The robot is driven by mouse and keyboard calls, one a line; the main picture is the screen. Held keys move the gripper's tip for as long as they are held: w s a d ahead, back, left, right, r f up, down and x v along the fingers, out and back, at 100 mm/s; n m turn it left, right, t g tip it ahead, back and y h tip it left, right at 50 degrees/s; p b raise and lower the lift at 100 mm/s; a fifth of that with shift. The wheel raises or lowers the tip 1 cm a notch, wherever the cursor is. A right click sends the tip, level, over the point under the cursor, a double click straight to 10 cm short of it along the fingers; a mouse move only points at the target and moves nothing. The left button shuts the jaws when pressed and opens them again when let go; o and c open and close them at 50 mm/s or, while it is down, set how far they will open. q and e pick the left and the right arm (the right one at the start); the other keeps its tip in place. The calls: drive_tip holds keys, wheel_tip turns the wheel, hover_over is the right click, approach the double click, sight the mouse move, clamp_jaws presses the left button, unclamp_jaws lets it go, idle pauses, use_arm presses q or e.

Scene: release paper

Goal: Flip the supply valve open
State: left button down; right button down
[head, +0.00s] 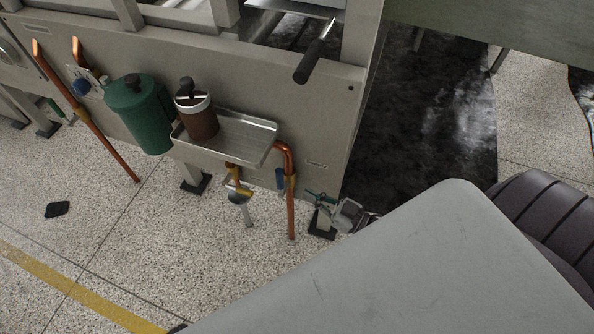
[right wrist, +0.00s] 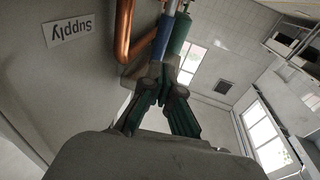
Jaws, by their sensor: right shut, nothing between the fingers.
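The supply valve's blue handle (head: 280,178) hangs close to upright beside the copper pipe (head: 291,205), below the metal tray's right end. My right gripper (head: 313,195) is just right of that pipe, its green fingers shut and empty. In the right wrist view, the upside-down Supply label (right wrist: 68,30) is at upper left, and a blue handle (right wrist: 169,28) shows beyond the fingertips (right wrist: 164,76). I cannot tell whether the fingers touch it. My left gripper is not in view.
A metal tray (head: 245,137) holds a brown canister (head: 202,124), with a green tank (head: 140,115) to its left. Another blue handle (head: 80,87) and copper pipe (head: 105,143) are farther left. A black lever (head: 314,55) juts out above. The speckled floor in front is mostly clear.

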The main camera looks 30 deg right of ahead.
drive_tip(key=v, duration=0.5)
drive_tip(key=shift+s+d+f, duration=0.1)
drive_tip(key=shift+s+d, duration=0.1)
drive_tip(key=shift+f, duration=0.1)
